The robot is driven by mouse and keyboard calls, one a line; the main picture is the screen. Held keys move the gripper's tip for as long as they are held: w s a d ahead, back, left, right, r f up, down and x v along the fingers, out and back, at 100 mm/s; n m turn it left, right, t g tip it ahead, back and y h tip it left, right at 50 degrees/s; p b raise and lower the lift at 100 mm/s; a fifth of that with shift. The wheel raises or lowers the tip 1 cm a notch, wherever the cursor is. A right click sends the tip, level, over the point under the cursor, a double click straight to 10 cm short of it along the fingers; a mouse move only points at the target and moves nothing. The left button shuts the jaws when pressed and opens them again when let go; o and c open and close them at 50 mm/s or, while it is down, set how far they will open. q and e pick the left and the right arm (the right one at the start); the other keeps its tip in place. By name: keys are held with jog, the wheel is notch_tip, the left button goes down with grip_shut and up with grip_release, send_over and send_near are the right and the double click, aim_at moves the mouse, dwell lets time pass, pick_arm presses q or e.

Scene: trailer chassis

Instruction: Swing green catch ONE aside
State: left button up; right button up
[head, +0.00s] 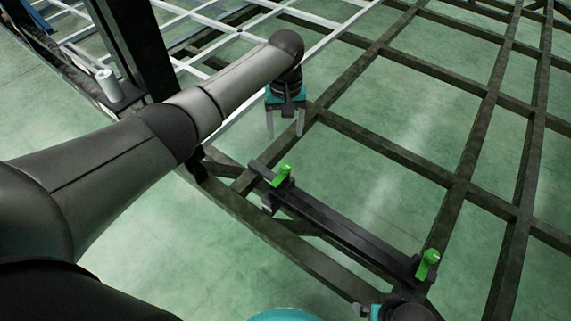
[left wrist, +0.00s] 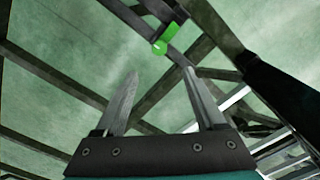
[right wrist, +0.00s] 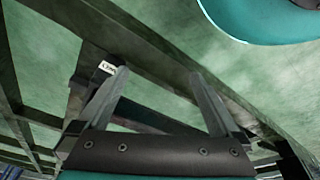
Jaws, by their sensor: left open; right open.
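Two green catches sit on a dark bar (head: 335,220) of the chassis. I cannot read which one is ONE. My left gripper (head: 285,134) is open and empty, pointing down above the left catch and apart from it. In the left wrist view a green catch (left wrist: 164,41) shows beyond the open fingers (left wrist: 160,73). My right gripper (right wrist: 158,74) is open and empty over dark beams; no green catch shows in its view.
A dark steel frame (head: 400,153) with crossing beams fills the right side over a green floor. A white frame (head: 225,28) lies behind. A dark upright post (head: 135,45) and a pale cylinder (head: 109,85) stand at left. A small white label (right wrist: 107,67) is on a beam.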

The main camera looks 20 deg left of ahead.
pick_arm(q)
jog(key=b, duration=0.5)
send_over(286, 165)
notch_tip(286, 165, down, 9)
jog(key=shift+f, duration=0.1)
pick_arm(e)
notch_tip(286, 165, up, 11)
jog(key=w+t, duration=0.2)
jog(key=w, duration=0.1)
pick_arm(q)
notch_tip(286, 165, down, 3)
jog(key=shift+r+b, duration=0.1)
jog(key=shift+b, duration=1)
jog(key=shift+f+b, duration=0.35)
jog(key=shift+f, duration=0.25)
jog(key=shift+f+b, duration=0.3)
jog(key=shift+f, duration=0.1)
pick_arm(e)
jog(key=w+a+t+y, duration=0.3)
jog(key=w+a+t, duration=0.1)
jog(key=a+t, duration=0.1)
jog(key=shift+w+a+r, duration=0.15)
jog(key=shift+w+a, duration=0.05)
jog(key=shift+a, duration=0.45)
pick_arm(q)
grip_shut()
